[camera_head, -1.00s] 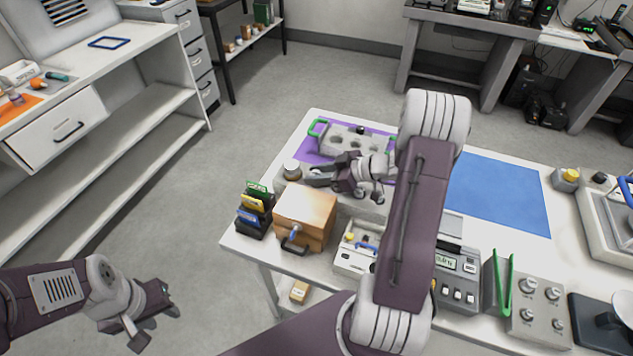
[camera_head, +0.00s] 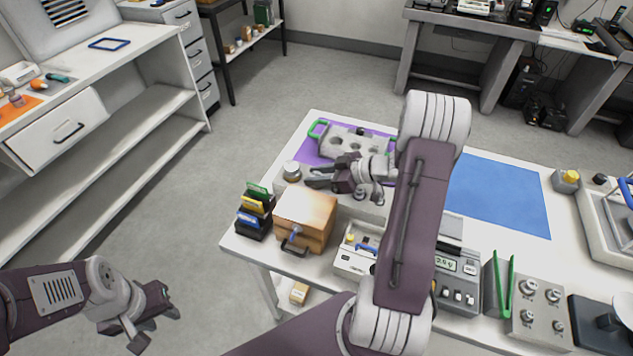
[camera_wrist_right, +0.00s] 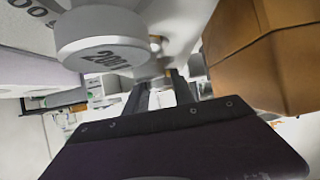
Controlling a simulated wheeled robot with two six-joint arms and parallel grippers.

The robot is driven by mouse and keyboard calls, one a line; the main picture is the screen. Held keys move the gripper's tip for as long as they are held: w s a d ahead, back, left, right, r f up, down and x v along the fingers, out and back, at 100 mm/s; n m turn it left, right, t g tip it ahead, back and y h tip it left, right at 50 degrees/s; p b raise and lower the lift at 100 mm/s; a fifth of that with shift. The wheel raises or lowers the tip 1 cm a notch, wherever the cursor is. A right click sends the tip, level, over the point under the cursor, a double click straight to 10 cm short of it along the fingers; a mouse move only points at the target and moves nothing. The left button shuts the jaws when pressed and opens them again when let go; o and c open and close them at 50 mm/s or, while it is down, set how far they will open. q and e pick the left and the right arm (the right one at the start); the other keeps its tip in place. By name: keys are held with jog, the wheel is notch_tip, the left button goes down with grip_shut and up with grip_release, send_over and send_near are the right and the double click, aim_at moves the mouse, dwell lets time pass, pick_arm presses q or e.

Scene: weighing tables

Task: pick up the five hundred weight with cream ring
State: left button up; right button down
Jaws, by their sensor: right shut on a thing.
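My right gripper (camera_head: 314,178) is low over the near-left part of the white table, with its fingers pointing left. A pale round weight (camera_head: 291,171) stands by its fingertips. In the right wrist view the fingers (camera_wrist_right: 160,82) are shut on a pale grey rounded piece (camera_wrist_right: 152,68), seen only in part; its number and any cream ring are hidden. A larger grey weight (camera_wrist_right: 103,50) marked with a number starting 200 is close at upper left in that view. My left gripper (camera_head: 150,322) is open and empty over the floor at lower left.
A wooden box (camera_head: 305,215) stands just in front of the right gripper and shows at right in the wrist view (camera_wrist_right: 265,60). A grey block with holes (camera_head: 345,142) sits behind on a purple mat (camera_head: 305,152). A blue mat (camera_head: 500,195) is clear.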

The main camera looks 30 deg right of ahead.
aim_at(317, 175)
notch_tip(317, 175, up, 4)
jog(key=w+d+r, duration=0.2)
jog(key=w+r, duration=0.5)
jog(key=w, duration=0.4)
jog(key=shift+w, duration=0.25)
